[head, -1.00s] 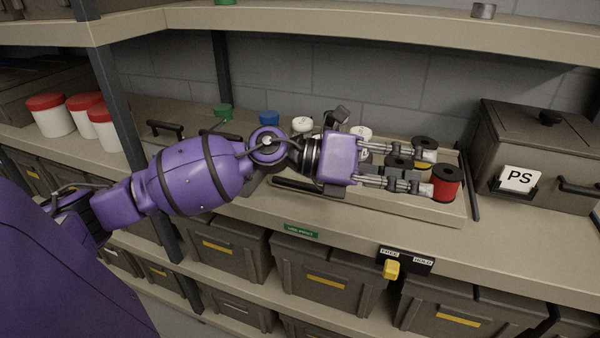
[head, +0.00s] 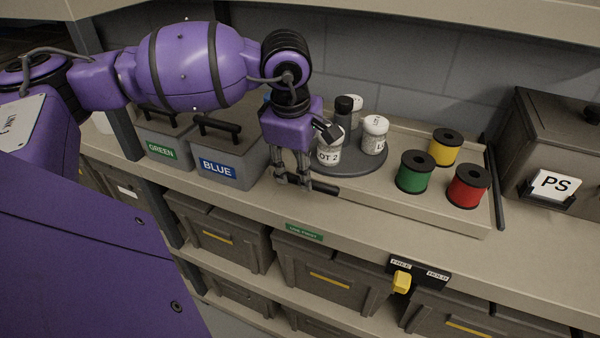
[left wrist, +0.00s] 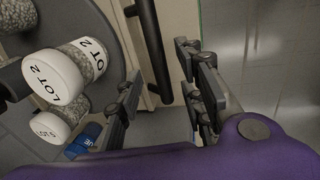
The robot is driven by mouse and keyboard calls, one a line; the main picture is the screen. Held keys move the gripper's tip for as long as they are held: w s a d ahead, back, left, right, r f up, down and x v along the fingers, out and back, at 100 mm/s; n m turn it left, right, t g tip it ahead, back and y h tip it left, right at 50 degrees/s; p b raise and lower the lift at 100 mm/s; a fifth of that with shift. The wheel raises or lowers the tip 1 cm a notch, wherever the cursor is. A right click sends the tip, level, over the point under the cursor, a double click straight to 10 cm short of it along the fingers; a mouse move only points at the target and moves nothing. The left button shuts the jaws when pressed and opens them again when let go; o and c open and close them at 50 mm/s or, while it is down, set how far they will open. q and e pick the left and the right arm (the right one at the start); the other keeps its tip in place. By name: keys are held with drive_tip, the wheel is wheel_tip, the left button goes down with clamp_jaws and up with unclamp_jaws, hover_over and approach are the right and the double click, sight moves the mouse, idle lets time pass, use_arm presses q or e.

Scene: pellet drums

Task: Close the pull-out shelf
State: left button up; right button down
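The pull-out shelf (head: 415,213) is a beige tray on the rack's middle board. It carries a grey turntable (head: 372,168) with white-lidded jars, and green (head: 415,172), yellow (head: 444,147) and red (head: 468,186) spools. Its dark bar handle (head: 325,188) runs along the front left and also shows in the left wrist view (left wrist: 154,50). My left gripper (head: 293,182) points down at the handle's left end. In the left wrist view its fingers (left wrist: 160,80) are apart, with the bar between their lines; contact cannot be told. My right gripper is not in view.
A yellow knob (head: 402,282) stands under FREE on the FREE/HOLD plate. GREEN (head: 160,150) and BLUE (head: 218,171) bins stand left of my gripper. A PS bin (head: 553,150) stands right, beyond a dark rail (head: 499,193). An upper board (head: 450,18) hangs above.

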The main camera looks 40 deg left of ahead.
use_arm(q)
drive_tip(key=shift+w+f, duration=0.2)
drive_tip(key=shift+f, duration=0.8)
drive_tip(key=shift+w+f, duration=0.1)
drive_tip(key=shift+f, duration=0.25)
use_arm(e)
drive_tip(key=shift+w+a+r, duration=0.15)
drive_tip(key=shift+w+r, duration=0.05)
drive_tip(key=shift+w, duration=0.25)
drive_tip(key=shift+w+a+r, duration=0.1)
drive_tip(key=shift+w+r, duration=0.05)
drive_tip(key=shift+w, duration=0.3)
use_arm(q)
drive_tip(key=c, duration=0.7)
clamp_jaws()
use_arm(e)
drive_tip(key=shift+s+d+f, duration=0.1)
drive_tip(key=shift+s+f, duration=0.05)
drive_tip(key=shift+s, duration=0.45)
